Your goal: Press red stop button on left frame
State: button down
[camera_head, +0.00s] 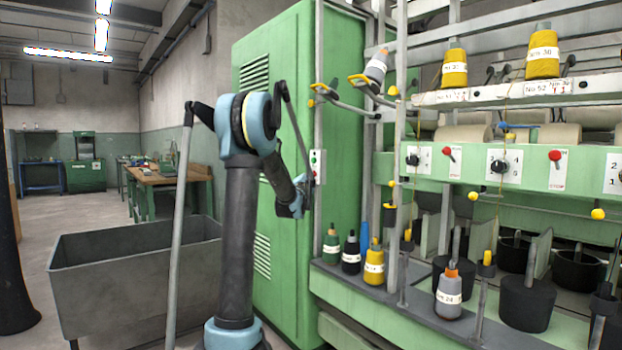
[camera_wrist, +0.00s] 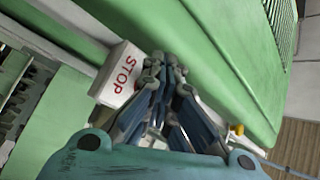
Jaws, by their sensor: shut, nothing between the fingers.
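A small white control box (camera_head: 317,166) with a green and a red button is on the grey post at the left end of the spinning frame. In the wrist view the box (camera_wrist: 122,76) shows tilted, with red STOP lettering; its button is not visible there. My gripper (camera_head: 308,184) is just below and left of the box in the head view. In the wrist view my gripper (camera_wrist: 165,62) is shut and empty, its fingertips overlapping the right part of the box. I cannot tell whether they touch it.
A tall green cabinet (camera_head: 277,90) stands directly behind my arm. Bobbins (camera_head: 374,263) stand on the frame's lower ledge. Red knobs (camera_head: 449,151) sit on the frame's panel to the right.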

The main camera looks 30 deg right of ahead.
dwell(0.3)
jog(key=shift+s+a, duration=0.1)
jog(key=shift+a, duration=0.8)
jog(key=shift+s+a, duration=0.15)
jog(key=shift+a, duration=2.35)
